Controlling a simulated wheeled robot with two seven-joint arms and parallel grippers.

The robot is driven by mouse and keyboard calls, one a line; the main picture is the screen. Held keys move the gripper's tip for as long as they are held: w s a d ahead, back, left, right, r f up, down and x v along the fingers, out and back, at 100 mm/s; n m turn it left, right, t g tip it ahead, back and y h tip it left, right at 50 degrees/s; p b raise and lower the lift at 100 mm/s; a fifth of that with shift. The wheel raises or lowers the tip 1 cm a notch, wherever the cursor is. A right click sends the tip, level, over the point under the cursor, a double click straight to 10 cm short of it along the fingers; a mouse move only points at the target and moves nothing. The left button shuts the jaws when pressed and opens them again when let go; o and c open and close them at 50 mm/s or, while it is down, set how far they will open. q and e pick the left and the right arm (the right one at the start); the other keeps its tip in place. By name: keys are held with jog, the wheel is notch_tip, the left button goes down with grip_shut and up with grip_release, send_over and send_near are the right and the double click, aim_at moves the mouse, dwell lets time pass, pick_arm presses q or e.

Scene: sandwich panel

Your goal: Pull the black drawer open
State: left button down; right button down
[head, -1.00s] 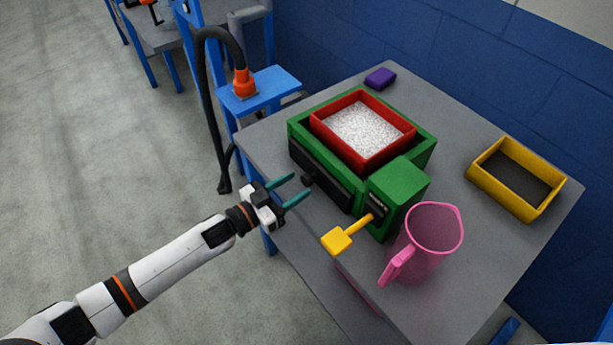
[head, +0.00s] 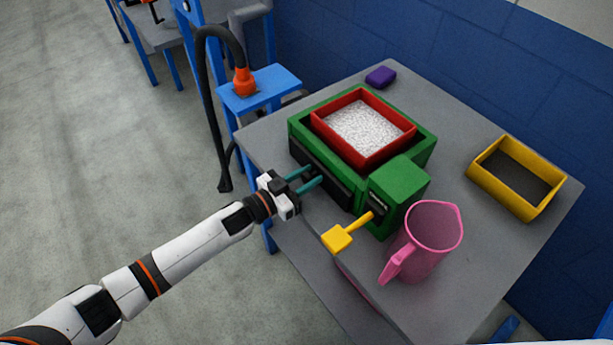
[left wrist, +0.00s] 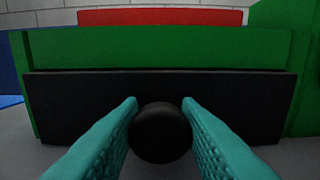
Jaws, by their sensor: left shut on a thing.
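The black drawer (head: 326,174) is the long dark front in the near side of the green machine (head: 401,181). It looks closed. In the left wrist view the drawer front (left wrist: 80,100) spans the picture, with a round black knob (left wrist: 160,133) at its middle. My left gripper (head: 314,175) has its teal fingers at the knob, one on each side. In the left wrist view the fingertips (left wrist: 161,104) flank the knob and are shut on it. The knob is mostly hidden by the fingers in the head view. My right gripper is not in view.
A red tray (head: 378,159) of white grains sits on the green machine. A yellow lever (head: 338,239) sticks out in front, close to the pink jug (head: 428,245). A yellow bin (head: 483,180) and a purple block (head: 380,77) stand on the grey table. Space before the drawer is free.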

pick_arm(q)
jog(key=shift+s+a, duration=0.25)
jog(key=shift+a, duration=0.05)
jog(key=p+v, duration=0.4)
jog(key=v, duration=1)
jog(key=shift+s+a, duration=0.1)
jog(key=shift+a, duration=0.05)
jog(key=c, duration=1.1)
grip_release()
jog(key=shift+b+v, duration=1.05)
jog(key=shift+v, duration=4.85)
